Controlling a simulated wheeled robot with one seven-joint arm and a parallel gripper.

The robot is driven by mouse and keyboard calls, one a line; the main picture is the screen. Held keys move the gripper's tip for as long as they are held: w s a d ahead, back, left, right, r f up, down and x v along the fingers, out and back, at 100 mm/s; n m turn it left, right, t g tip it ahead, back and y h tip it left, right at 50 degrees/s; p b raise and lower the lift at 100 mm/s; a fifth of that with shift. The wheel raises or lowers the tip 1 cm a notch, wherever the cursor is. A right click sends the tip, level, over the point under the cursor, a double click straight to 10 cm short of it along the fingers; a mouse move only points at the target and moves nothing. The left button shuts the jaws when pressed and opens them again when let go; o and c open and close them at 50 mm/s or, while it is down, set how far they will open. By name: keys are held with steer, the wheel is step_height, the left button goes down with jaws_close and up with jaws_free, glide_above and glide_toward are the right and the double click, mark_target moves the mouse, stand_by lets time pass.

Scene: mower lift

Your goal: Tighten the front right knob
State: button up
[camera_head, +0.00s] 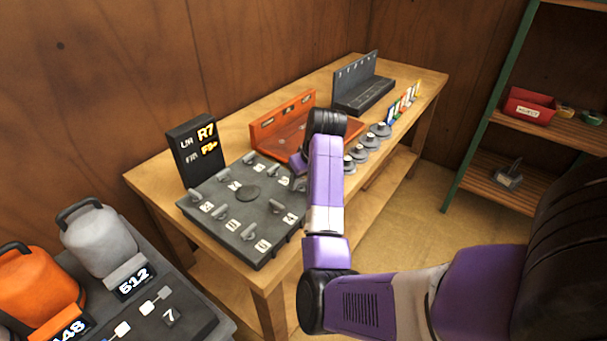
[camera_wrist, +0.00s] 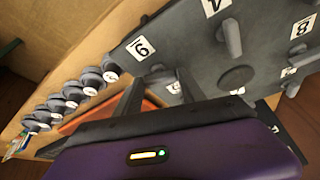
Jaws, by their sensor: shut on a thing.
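A dark grey panel (camera_head: 235,190) with several grey lever knobs, number labels and a round disc (camera_head: 248,193) in its middle lies on the bench. In the wrist view the panel (camera_wrist: 185,55) fills the upper right. My gripper (camera_wrist: 158,78) is at the panel's edge, its two dark fingers on either side of a grey knob (camera_wrist: 157,72) near a label (camera_wrist: 141,47) that looks like 6. It is shut on that knob, partly hidden by the fingers. In the head view my arm hides the gripper and that knob. Which knob is the front right one is unclear.
A black display (camera_head: 196,148) reads UR R7 above an FR line. An orange tray (camera_head: 285,120), a dark grey rack (camera_head: 362,85) and several round grey weights (camera_head: 365,145) share the bench. A stand with orange and grey canisters (camera_head: 98,245) is at the lower left.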

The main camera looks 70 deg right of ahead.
steer(key=m+p, duration=0.1)
steer(key=m, duration=0.1)
steer(key=m+g+h+p, duration=0.1)
steer(key=shift+w+a+r+m, duration=0.15)
steer(key=shift+m, duration=0.25)
steer(key=m+g+p, duration=0.1)
steer(key=m, duration=0.2)
steer(key=shift+w+m+h, duration=0.15)
steer(key=shift+m+h, duration=0.15)
steer(key=shift+h, duration=0.1)
steer(key=m+g, duration=0.1)
steer(key=m, duration=0.2)
steer(key=shift+w+g+p, duration=0.15)
steer(key=shift+g+p, duration=0.2)
steer(key=shift+g, duration=0.05)
steer(key=shift+w+m+g, duration=0.1)
steer(key=shift+m+g, duration=0.4)
steer(key=shift+m, duration=1.3)
steer(key=o, duration=1.4)
steer(key=shift+c, duration=0.2)
